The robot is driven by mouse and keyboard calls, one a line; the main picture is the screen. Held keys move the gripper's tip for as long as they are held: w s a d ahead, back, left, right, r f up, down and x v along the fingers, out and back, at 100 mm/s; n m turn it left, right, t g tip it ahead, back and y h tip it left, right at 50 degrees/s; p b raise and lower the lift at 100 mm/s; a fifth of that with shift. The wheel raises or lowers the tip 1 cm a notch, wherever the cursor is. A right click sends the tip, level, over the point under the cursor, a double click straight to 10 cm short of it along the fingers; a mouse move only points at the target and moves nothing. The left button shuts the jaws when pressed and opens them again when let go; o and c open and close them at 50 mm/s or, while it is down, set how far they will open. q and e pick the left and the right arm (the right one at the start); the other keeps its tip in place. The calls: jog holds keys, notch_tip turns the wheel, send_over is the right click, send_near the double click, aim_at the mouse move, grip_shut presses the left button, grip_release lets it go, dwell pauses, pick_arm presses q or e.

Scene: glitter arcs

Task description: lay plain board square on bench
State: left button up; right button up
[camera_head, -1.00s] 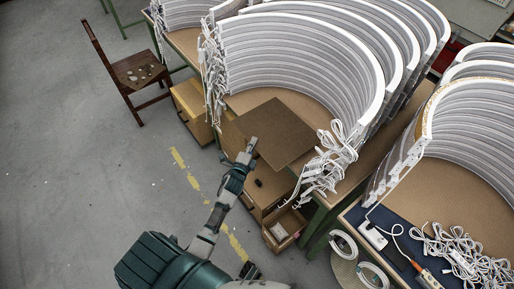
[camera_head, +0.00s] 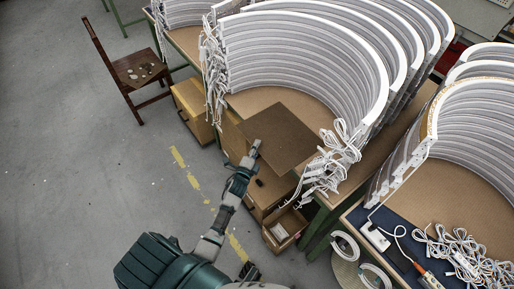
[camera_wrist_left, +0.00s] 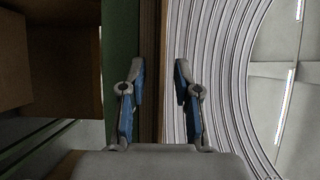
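The plain board (camera_head: 284,134) is a flat dark brown square. It lies on the bench (camera_head: 262,98) between the curved white pieces and the front edge, turned at an angle. My left gripper (camera_head: 257,145) is at its front-left edge. In the left wrist view the two fingers of my left gripper (camera_wrist_left: 160,80) stand apart, with brown edges and part of the white ribbed pieces visible between and beyond them. No finger is seen closed on the board. I cannot tell whether a finger touches it. My right gripper is not in view.
Tall curved white stacks (camera_head: 300,50) with hanging cables fill the bench behind the board. A cable bundle (camera_head: 330,165) hangs at its right corner. An open drawer (camera_head: 285,228) juts out below. A wooden chair (camera_head: 138,72) stands left; the floor there is clear.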

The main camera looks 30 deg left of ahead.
pick_arm(q)
jog(key=shift+r, duration=0.15)
jog(key=s+d+p, duration=0.1)
jog(key=s+d, duration=0.1)
jog(key=s, duration=0.9)
jog(key=s+d+f+n+g+h, duration=0.1)
jog(key=s+d+f+n+g, duration=0.3)
jog(key=f, duration=0.6)
jog(key=s+d+f+n+g+h, duration=0.15)
jog(key=s+f+n+g, duration=0.35)
jog(key=f, duration=0.5)
jog(key=s+d+f+n+g, duration=0.2)
jog(key=s+f, duration=0.3)
jog(key=s, duration=0.4)
jog(key=s+d+f+n+g, duration=0.2)
jog(key=s+d+f+g, duration=0.2)
jog(key=s, duration=0.6)
notch_tip(320, 180, down, 2)
jog(key=shift+s+f+n+g+h, duration=0.25)
jog(key=shift+n+g+h, duration=0.2)
jog(key=shift+g, duration=0.15)
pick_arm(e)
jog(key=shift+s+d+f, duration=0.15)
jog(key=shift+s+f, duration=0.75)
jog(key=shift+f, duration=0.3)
